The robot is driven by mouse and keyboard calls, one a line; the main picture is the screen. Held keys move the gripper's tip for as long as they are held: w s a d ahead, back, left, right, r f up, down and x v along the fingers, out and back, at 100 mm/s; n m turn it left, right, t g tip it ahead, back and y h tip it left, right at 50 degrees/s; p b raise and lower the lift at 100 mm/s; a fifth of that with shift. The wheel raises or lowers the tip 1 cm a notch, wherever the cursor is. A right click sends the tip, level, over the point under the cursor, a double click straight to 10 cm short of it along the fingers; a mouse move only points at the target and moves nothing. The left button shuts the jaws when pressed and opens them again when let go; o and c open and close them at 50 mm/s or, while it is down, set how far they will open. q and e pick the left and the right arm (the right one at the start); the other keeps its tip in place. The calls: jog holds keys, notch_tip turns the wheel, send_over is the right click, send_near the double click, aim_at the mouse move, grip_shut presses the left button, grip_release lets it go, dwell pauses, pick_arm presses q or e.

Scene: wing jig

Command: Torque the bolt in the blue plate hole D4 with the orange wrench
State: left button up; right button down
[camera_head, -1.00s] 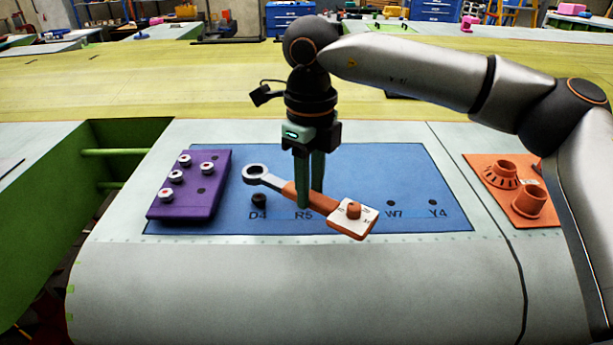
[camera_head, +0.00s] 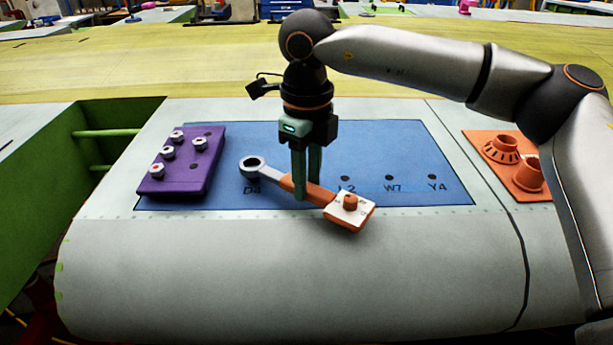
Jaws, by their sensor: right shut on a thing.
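The blue plate (camera_head: 400,145) lies on the wing surface, with a row of labelled holes along its front edge. My right gripper (camera_head: 306,193) is shut on the orange handle of the wrench (camera_head: 308,190), fingers pointing down. The wrench's grey ring end (camera_head: 252,165) points left and shows just behind the D4 label (camera_head: 252,191). The ring and shaft hide hole D4 and its bolt; I cannot tell whether the ring is around the bolt or above it. The wrench's square white-topped end (camera_head: 350,209) reaches past the plate's front edge. My left gripper is not in view.
A purple block (camera_head: 182,178) with several bolts sits on the plate's left part. An orange fixture (camera_head: 505,165) with two round holders stands to the right. A green-walled opening (camera_head: 60,180) lies to the left. The grey wing surface in front is clear.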

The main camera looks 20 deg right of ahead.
jog(key=shift+f, duration=0.1)
jog(key=shift+f+b, duration=0.6)
jog(key=shift+f, duration=0.1)
jog(key=shift+s+a+f+m+b, duration=0.1)
jog(key=shift+s+a+m+b, duration=0.25)
jog(key=shift+a+m, duration=0.25)
jog(key=shift+s+a+m+b, duration=0.3)
jog(key=shift+a+m, duration=0.15)
jog(key=shift+m, duration=0.15)
jog(key=shift+a, duration=0.1)
jog(key=shift+s+a, duration=0.1)
jog(key=shift+a, duration=0.1)
jog(key=shift+s+a+f+m+b, duration=0.15)
jog(key=shift+a+m+b, duration=0.15)
jog(key=shift+a+m, duration=0.25)
jog(key=shift+s+a+r+m+b, duration=0.15)
jog(key=shift+a+m+b, duration=0.2)
jog(key=shift+m, duration=0.3)
jog(key=shift+f, duration=0.1)
